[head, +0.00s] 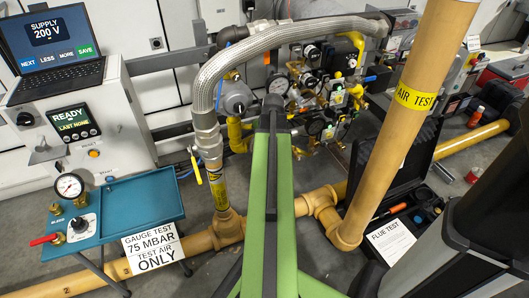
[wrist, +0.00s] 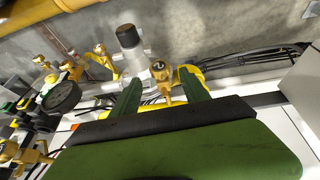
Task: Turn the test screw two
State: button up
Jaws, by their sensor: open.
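In the wrist view, my gripper (wrist: 161,76) is open, with one dark green finger on each side of a brass screw (wrist: 158,68). The screw's round head carries a small dark mark that I cannot read for certain. It appears between the fingertips, and I cannot tell whether either finger touches it. Other small brass fittings (wrist: 101,49) stand to the left. In the head view, my green arm reaches up the middle toward the pipe and valve assembly (head: 325,85); my fingers and the screw cannot be made out there.
In the head view, a braided hose (head: 205,90) arches left of my arm. A tan "AIR TEST" pipe (head: 395,130) rises on the right.

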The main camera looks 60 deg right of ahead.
jog(key=b+x, duration=0.3)
jog(key=x, duration=0.2)
jog(key=shift+r, duration=0.15)
jog(key=shift+a, duration=0.1)
grip_shut()
